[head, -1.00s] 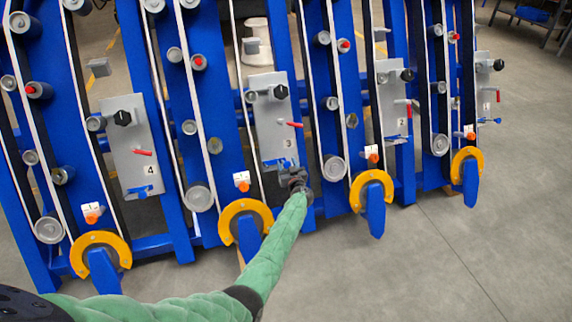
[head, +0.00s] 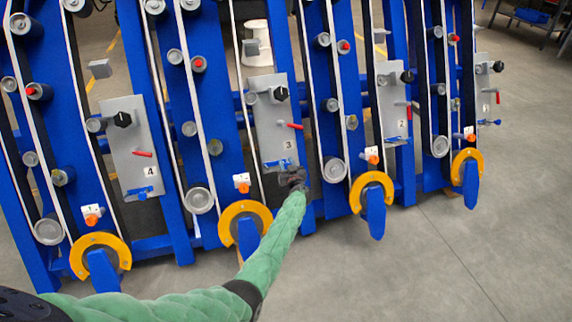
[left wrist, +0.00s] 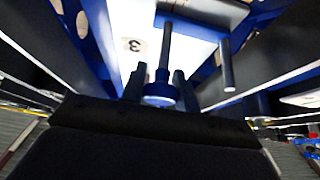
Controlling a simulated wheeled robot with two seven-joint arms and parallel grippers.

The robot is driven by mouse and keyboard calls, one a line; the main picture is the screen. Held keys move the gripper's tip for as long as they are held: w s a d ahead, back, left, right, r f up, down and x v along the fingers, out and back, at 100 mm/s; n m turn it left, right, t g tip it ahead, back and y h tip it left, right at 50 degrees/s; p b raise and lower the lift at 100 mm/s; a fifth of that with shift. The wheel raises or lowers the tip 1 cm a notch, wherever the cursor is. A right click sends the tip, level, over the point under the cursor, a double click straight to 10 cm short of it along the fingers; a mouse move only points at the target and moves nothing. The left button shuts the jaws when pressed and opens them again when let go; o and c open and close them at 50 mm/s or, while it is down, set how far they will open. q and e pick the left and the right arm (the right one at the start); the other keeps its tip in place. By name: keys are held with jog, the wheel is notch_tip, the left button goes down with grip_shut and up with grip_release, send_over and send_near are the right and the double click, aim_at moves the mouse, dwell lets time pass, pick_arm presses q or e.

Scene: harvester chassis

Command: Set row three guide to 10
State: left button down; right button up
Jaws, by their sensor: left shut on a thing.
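The row three panel (head: 268,118) is a grey plate marked 3, with a black knob (head: 281,94) and a red lever (head: 294,126). The blue guide (head: 278,163) sits at its lower edge, partly hidden by my left gripper (head: 295,179). In the left wrist view, my left gripper (left wrist: 160,90) is shut on a round blue knob (left wrist: 159,93) at the end of a dark rod, below the panel's number 3 (left wrist: 134,45). Any scale on the guide is too small to read. My right gripper is out of view.
Similar panels 4 (head: 131,148) and 2 (head: 391,102) stand to either side on blue uprights with rollers. A yellow ring (head: 244,213) is just left of my forearm, and another (head: 371,184) is to the right. Open grey floor (head: 470,230) lies at the right.

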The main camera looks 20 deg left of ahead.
pick_arm(q)
jog(key=shift+w+d, duration=0.25)
jog(key=shift+d, duration=0.15)
jog(key=c, duration=1.1)
grip_release()
jog(key=p+v, duration=0.2)
jog(key=v, duration=0.5)
jog(key=shift+s+d, duration=0.25)
jog(key=shift+s, duration=0.1)
